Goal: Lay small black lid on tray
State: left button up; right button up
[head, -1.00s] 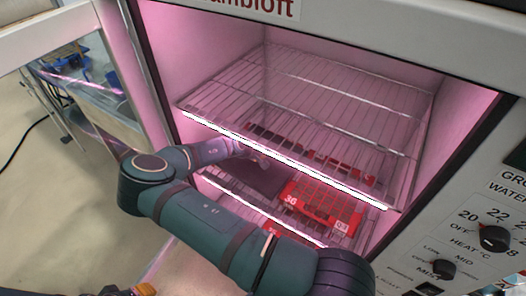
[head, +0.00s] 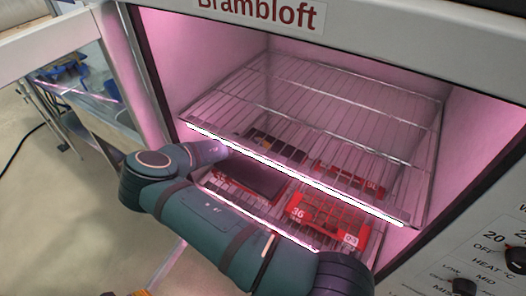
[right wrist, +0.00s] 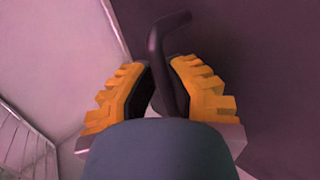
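The small black lid (head: 257,179) is a dark flat panel on the lower level of the lit cabinet, over the left front red tray (head: 223,188). A red edge shows along its left and front side. I cannot tell whether it rests fully on the tray. In the right wrist view the lid (right wrist: 255,60) fills the right side, with its bent dark handle (right wrist: 158,42) between the fingers. My right gripper (right wrist: 161,70) is closed around this handle. In the head view its fingers are hidden inside the cabinet. Only an orange piece of my left gripper (head: 142,293) shows at the bottom edge.
Red tray 36 (head: 298,213) stands right of the lid, with other trays (head: 278,148) behind. A wire shelf (head: 330,100) with a bright front edge hangs above them. The control panel (head: 490,232) is at right; the open glass door (head: 85,95) is at left.

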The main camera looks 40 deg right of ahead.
jog(key=o, duration=0.3)
jog(key=shift+o, duration=0.2)
